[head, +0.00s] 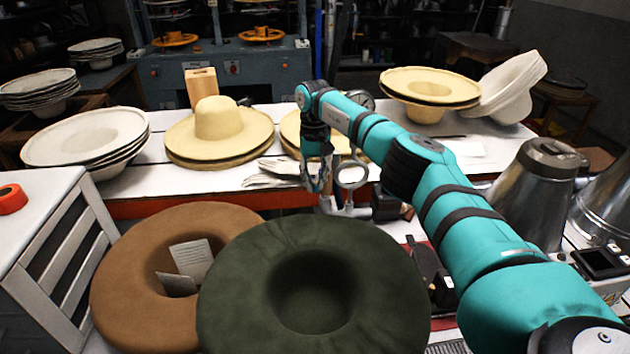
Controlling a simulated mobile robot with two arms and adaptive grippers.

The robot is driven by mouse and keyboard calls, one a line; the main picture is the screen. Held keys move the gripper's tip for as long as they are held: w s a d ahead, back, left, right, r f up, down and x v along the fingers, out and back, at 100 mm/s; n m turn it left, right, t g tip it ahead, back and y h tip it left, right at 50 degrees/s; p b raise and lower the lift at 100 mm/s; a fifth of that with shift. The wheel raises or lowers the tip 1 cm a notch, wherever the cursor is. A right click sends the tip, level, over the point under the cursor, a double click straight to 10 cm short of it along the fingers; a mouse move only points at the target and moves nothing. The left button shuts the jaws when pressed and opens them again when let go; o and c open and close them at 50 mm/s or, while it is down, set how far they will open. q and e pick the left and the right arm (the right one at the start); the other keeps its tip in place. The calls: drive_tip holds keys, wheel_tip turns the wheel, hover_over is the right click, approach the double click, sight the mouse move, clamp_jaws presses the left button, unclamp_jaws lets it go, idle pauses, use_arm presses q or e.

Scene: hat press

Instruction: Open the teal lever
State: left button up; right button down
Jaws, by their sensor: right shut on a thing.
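My teal right arm reaches in from the right, and my right gripper (318,176) points down at the front edge of the white table. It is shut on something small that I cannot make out. A metal fixture with a ring (351,173) stands right beside the fingers, partly behind my arm. I cannot tell a separate teal lever apart from my own teal arm. My left gripper is not in view.
A dark green hat (389,293) and a brown hat (135,282) lie in front. Straw hats (218,121) and pale hats (85,135) sit on the white table (160,183). A metal canister (533,200) stands at the right. White gloves (275,172) lie left of my gripper.

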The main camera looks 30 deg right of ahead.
sight(314, 184)
drive_tip(key=shift+r, duration=0.1)
drive_tip(key=c, duration=1.4)
unclamp_jaws()
drive_tip(key=shift+w+d+r, duration=0.1)
drive_tip(key=shift+w+r, duration=0.1)
drive_tip(key=shift+r, duration=1.65)
drive_tip(key=shift+w+d+r, duration=0.1)
drive_tip(key=shift+w+r, duration=0.1)
drive_tip(key=shift+r, duration=1.65)
